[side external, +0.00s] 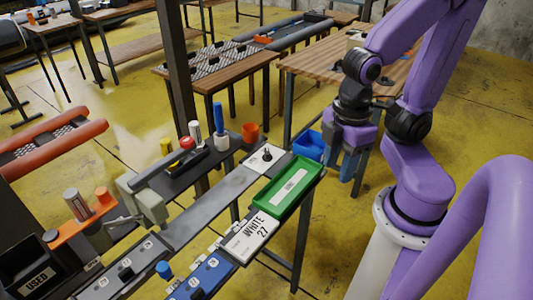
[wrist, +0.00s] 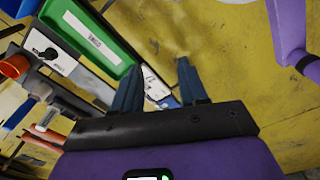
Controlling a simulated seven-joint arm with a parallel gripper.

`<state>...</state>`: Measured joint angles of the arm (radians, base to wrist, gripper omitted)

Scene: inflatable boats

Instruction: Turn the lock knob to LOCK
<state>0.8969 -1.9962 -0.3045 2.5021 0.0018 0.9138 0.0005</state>
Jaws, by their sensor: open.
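A black knob (side external: 266,155) sits on a white plate (side external: 257,164) at the far end of the bench, beside the green tray. The plate's small lettering is too small to read, so I cannot tell the knob's setting. In the wrist view the knob (wrist: 50,53) is at the upper left on its white plate (wrist: 62,62). My gripper (side external: 345,172) is open and empty, pointing down to the right of the green tray, apart from the knob. In the wrist view my gripper's fingers (wrist: 158,76) are spread, with yellow floor and the bench edge beyond them.
The green tray (side external: 307,174) lies between my gripper and the knob plate. A blue bin (side external: 309,146), an orange cup (side external: 250,131) and a white cup with a blue-handled tool (side external: 219,120) stand near the plate. A white "WHITE 27" box (side external: 249,237) lies nearer.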

